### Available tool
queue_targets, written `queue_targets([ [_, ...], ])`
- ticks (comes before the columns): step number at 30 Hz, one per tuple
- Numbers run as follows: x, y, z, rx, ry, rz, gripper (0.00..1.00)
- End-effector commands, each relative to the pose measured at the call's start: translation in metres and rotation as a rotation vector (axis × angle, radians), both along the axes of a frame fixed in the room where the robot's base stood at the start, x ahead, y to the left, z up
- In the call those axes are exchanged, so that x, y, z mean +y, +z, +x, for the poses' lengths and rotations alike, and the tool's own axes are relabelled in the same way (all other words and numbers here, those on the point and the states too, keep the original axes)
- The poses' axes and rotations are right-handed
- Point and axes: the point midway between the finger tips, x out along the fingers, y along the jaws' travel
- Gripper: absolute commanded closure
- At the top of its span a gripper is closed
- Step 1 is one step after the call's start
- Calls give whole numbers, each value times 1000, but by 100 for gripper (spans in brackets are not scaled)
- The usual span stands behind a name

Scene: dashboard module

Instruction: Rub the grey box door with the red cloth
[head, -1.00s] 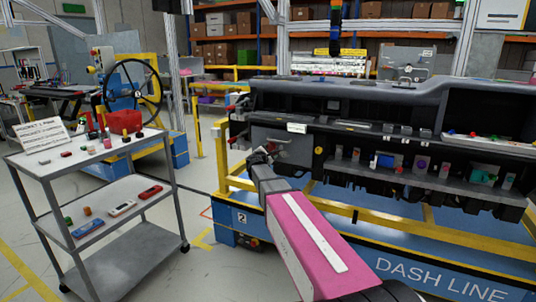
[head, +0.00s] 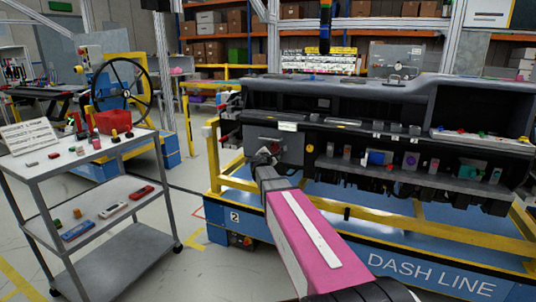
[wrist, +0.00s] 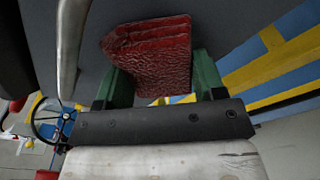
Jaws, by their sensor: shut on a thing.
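The red cloth (wrist: 150,50) is folded and textured, held between the two green fingers of my gripper (wrist: 160,82) in the wrist view. My gripper is shut on it. The grey box door (wrist: 235,30) fills the background behind the cloth, with a pale bar handle (wrist: 70,45) to the left. The cloth is at or very near the door face; I cannot tell if it touches. In the head view my gripper (head: 264,160) is at the lower left part of the grey door (head: 291,152), at the dashboard's left end. The cloth is hidden there.
The dashboard module (head: 380,95) stands on a blue and yellow frame (head: 330,205). A grey cart (head: 100,160) at the left carries small parts and a red bin (head: 113,121). Grey floor is open between cart and frame.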

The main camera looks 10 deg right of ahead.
Motion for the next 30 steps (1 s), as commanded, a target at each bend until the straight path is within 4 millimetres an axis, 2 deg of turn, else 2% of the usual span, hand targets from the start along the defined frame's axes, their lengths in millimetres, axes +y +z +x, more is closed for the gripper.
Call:
queue_targets([
  [8,-9,0,-5,0,-1,0,56],
  [21,-32,0,-25,1,-1,-1,56],
  [30,-32,0,-20,-1,1,0,56],
])
